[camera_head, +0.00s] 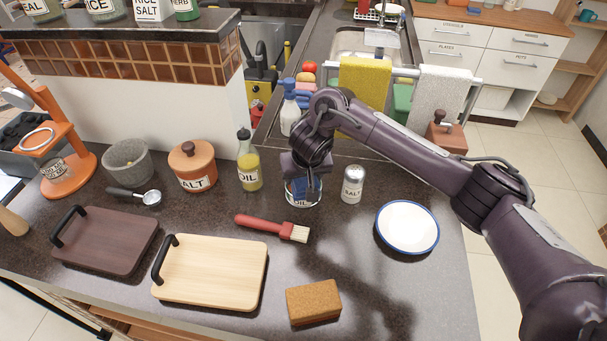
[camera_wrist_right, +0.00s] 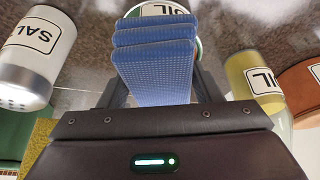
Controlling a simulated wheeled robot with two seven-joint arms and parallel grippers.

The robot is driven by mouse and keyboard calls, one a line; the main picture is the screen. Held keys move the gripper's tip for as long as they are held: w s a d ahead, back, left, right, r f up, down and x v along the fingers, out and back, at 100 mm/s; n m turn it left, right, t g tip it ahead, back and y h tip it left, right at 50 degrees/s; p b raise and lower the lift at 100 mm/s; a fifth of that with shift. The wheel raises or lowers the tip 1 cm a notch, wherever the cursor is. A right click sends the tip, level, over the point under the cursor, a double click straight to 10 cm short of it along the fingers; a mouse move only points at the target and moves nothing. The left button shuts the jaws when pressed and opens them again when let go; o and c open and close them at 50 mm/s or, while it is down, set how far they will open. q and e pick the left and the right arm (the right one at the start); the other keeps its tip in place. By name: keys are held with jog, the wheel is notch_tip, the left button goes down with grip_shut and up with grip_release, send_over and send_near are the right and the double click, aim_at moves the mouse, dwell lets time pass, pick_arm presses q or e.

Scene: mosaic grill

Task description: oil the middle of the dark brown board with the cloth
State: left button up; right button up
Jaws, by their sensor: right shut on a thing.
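The dark brown board (camera_head: 110,242) lies on the counter at the left, with a black handle on its left side; its top is bare. My right gripper (camera_head: 307,178) is shut on the folded blue cloth (camera_head: 306,188), which also fills the middle of the right wrist view (camera_wrist_right: 155,58). The cloth is at the small white dish labelled OIL (camera_head: 302,204), pointing down at it; whether it touches the oil is hidden. The dish's rim shows behind the cloth in the wrist view (camera_wrist_right: 160,8). My left gripper is not in view.
A light wooden board (camera_head: 215,272), red brush (camera_head: 268,226) and brown sponge-like block (camera_head: 314,302) lie in front. The oil bottle (camera_head: 249,165) and salt pot (camera_head: 194,168) stand left of the dish, the salt shaker (camera_head: 352,184) and white plate (camera_head: 407,228) right.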

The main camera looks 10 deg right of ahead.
jog(key=shift+s+f+p, duration=0.25)
jog(key=shift+f+p, duration=0.05)
jog(key=shift+f, duration=0.05)
dwell(1.1)
notch_tip(320, 180, up, 4)
jog(key=p, duration=0.4)
jog(key=shift+w+f, duration=0.1)
jog(key=shift+w, duration=0.05)
notch_tip(320, 180, up, 4)
jog(key=p, duration=0.5)
jog(key=shift+f, duration=0.1)
jog(key=shift+w, duration=0.1)
dwell(0.4)
